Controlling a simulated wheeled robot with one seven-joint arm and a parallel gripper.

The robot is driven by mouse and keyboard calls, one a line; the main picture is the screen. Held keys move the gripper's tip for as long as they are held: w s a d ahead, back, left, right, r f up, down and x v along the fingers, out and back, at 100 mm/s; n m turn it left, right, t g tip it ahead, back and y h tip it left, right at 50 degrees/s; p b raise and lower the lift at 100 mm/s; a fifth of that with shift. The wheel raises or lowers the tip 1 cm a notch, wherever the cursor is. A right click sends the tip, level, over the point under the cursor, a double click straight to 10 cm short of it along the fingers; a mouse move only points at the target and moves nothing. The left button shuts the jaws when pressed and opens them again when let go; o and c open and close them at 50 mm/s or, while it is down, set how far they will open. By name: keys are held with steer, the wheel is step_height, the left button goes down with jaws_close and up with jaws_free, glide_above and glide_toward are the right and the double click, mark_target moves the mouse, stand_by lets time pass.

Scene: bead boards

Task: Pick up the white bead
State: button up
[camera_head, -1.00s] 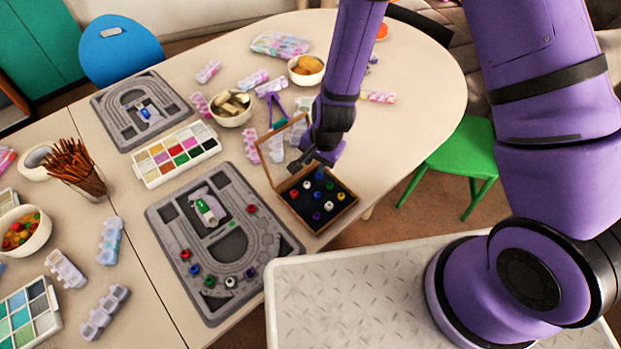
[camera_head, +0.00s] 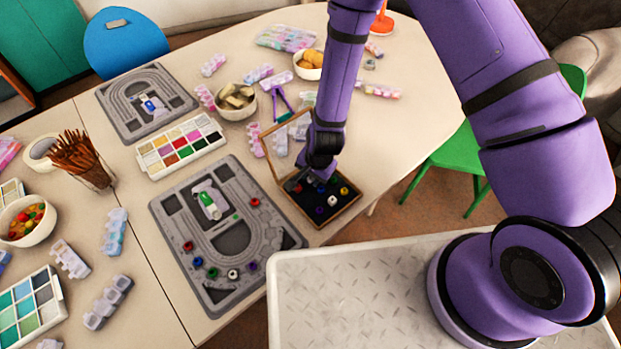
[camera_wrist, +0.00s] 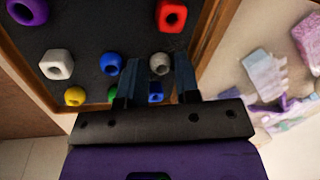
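A greyish-white bead (camera_wrist: 159,63) lies in the dark-lined wooden box, between the two fingertips of my gripper (camera_wrist: 157,72) in the wrist view. The fingers are open, with a gap on each side of this bead. A second white bead (camera_wrist: 56,64) lies further left in the box; it also shows in the head view (camera_head: 332,200). In the head view my gripper (camera_head: 306,180) is low over the back part of the box, and my wrist hides the bead between the fingers.
Red (camera_wrist: 172,15), blue (camera_wrist: 155,93), green (camera_wrist: 111,63), yellow (camera_wrist: 75,96) and purple (camera_wrist: 28,11) beads lie close by. The box (camera_head: 318,222) has raised walls and an open lid (camera_head: 268,150). A grey bead board (camera_head: 165,228) lies to the left.

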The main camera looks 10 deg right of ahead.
steer(key=shift+f, duration=0.25)
steer(key=shift+c, duration=0.2)
jaws_close()
steer(key=shift+r, duration=0.2)
